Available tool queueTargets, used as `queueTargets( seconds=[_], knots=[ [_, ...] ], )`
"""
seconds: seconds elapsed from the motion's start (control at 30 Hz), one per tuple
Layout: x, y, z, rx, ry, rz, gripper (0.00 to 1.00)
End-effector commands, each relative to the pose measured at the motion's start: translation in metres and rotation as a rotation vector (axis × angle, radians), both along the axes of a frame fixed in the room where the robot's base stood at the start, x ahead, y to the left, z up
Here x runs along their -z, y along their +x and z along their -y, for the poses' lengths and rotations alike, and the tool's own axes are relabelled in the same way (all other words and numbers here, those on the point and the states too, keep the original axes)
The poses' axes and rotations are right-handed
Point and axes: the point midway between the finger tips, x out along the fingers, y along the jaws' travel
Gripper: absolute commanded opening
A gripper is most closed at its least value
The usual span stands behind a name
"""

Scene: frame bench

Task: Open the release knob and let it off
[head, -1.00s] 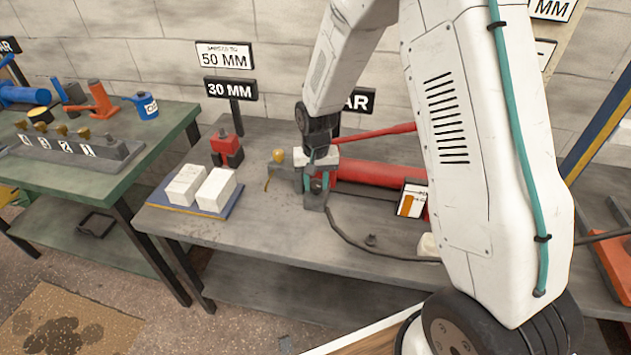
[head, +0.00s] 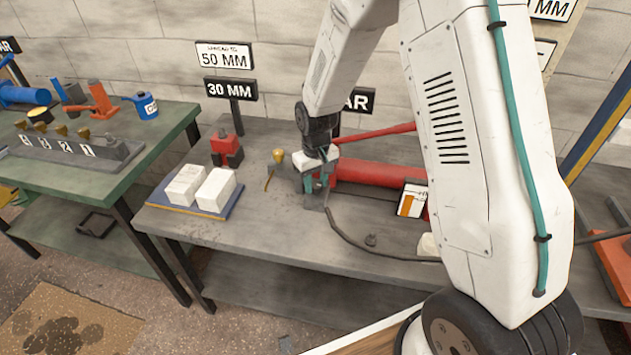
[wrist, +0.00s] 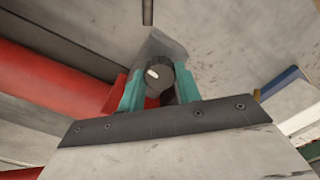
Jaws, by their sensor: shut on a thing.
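The release knob (wrist: 154,76) is dark and round with a white mark on its face. It sits between the two teal fingers of my gripper (wrist: 160,88) in the wrist view, and my gripper is shut on it. In the head view my gripper (head: 318,184) is at the near left end of the red pump cylinder (head: 378,176), and its fingers mostly hide the knob there. The pump's grey end block (head: 315,199) shows below the fingers. The red pump lever (head: 375,132) slants up to the right above the cylinder.
A dark hose (head: 350,237) runs along the bench (head: 255,225) to the right. Two white blocks (head: 216,190) lie on a blue tray to the left. A red jack (head: 227,148) and a brass fitting (head: 278,156) stand behind. The bench front centre is clear.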

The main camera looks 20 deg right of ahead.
Motion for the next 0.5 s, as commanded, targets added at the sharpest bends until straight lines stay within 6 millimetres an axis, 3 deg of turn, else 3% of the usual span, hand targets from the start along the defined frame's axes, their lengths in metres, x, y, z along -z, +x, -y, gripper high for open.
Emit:
queueTargets(
  seconds=[0.27, 0.3, 0.33, 0.37, 0.5],
  knots=[
    [-0.0010, 0.0011, 0.0000, 0.000, 0.001, 0.003, 0.11],
    [-0.0010, 0.0011, 0.0000, 0.001, 0.001, 0.003, 0.42],
    [-0.0010, 0.0011, 0.0000, 0.001, 0.001, 0.003, 0.50],
    [-0.0009, 0.0010, 0.0000, 0.001, 0.001, 0.003, 0.55],
    [-0.0006, 0.0007, 0.0000, 0.001, 0.000, 0.002, 0.55]
  ],
)
